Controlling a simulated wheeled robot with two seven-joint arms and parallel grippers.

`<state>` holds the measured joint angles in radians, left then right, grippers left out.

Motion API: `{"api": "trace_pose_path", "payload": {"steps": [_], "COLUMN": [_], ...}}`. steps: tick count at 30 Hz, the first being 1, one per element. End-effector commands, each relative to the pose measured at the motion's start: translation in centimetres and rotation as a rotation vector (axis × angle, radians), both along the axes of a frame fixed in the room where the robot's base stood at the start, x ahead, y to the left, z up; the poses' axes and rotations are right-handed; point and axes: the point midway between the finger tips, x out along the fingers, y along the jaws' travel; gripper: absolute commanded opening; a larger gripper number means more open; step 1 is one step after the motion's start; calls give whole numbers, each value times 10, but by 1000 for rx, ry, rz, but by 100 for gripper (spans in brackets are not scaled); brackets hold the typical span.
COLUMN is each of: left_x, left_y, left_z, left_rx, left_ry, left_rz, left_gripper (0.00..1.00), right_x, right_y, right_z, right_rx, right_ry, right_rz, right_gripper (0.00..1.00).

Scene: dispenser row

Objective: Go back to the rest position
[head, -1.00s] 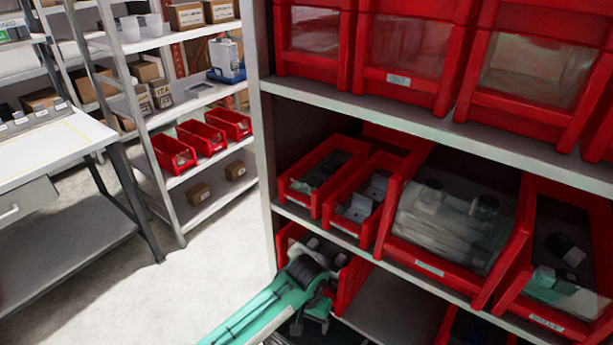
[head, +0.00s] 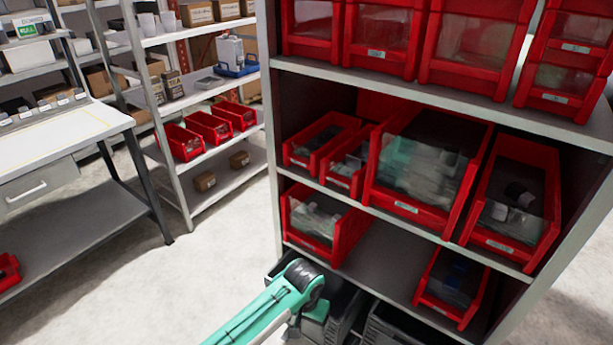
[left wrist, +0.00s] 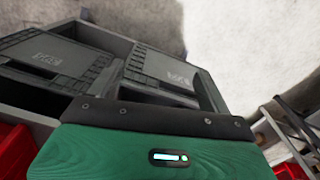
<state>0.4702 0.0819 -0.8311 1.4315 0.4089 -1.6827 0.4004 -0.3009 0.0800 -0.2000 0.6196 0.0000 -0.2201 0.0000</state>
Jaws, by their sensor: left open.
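My left gripper (head: 314,322) is low in the head view, at the end of my teal arm, partly hidden by its dark wrist joint. It is open, and I see nothing held in it. It is in front of the dark grey crates (head: 349,312) at the bottom of the shelf unit, below a red bin (head: 338,240). In the left wrist view the green gripper housing (left wrist: 155,150) fills the bottom, with lidded dark crates (left wrist: 50,55) beyond it. The fingertips do not show there. My right gripper is not in view.
The shelf unit (head: 400,262) with several red bins stands close at the right. A workbench (head: 60,140) is at the left, and a rack (head: 172,160) with small red bins and boxes is behind. The pale floor (head: 110,290) between them is clear.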

Motion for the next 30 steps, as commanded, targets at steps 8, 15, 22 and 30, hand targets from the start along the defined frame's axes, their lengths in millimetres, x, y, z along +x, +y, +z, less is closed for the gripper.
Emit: {"api": "trace_pose_path", "payload": {"steps": [8,15,22,30], "left_x": [-5,-29,-110,-266], "left_y": [19,53,118,199], "left_z": [-67,-155,-281,-391], "left_rx": [-54,-90,-91,-44], "left_ry": [-3,-17,-45,-70], "left_rz": [65,134,208,230], "left_gripper": [80,80,80,80], "right_x": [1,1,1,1], "right_y": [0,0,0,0], "right_z": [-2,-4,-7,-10], "right_rx": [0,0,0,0], "right_ry": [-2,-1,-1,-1], "right_rz": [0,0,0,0], "right_gripper": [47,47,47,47]}}
